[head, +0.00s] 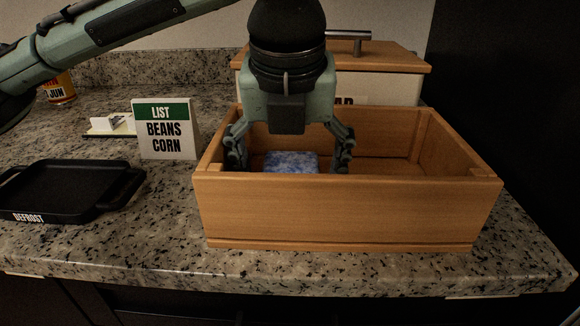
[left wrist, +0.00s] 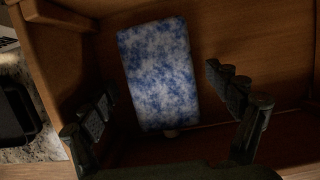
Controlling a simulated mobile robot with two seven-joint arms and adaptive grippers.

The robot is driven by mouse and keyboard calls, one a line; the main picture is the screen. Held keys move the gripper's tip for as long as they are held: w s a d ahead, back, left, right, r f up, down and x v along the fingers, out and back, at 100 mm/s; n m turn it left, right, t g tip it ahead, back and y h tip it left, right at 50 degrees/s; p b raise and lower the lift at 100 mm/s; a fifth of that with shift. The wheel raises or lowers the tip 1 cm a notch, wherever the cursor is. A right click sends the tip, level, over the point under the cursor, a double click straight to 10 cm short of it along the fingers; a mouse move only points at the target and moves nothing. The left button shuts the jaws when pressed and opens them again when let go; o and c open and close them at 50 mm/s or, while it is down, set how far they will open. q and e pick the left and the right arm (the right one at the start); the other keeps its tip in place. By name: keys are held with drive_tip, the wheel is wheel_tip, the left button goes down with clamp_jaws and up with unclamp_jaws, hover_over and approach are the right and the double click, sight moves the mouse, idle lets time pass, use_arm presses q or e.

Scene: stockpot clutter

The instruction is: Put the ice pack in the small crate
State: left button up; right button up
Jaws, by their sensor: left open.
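The ice pack (head: 291,162), mottled blue and white, lies inside the wooden crate (head: 345,211), in its left half. In the left wrist view the ice pack (left wrist: 160,72) lies flat and slightly tilted on the crate floor (left wrist: 240,125). My left gripper (head: 291,160) reaches down into the crate from above, its fingers open on either side of the pack. The left wrist view shows the fingers (left wrist: 165,112) spread with gaps to the pack. The pack's lower part is hidden by the crate's front wall in the head view.
A black tray marked DEFROST (head: 70,187) lies on the counter at left. A LIST block reading BEANS CORN (head: 166,130) stands close left of the crate. A lidded wooden-topped box (head: 385,85) stands behind the crate. A can (head: 59,88) is at back left. The crate's right half is empty.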

use_arm(q)
drive_tip(key=v, duration=1.2)
drive_tip(key=shift+r, duration=0.1)
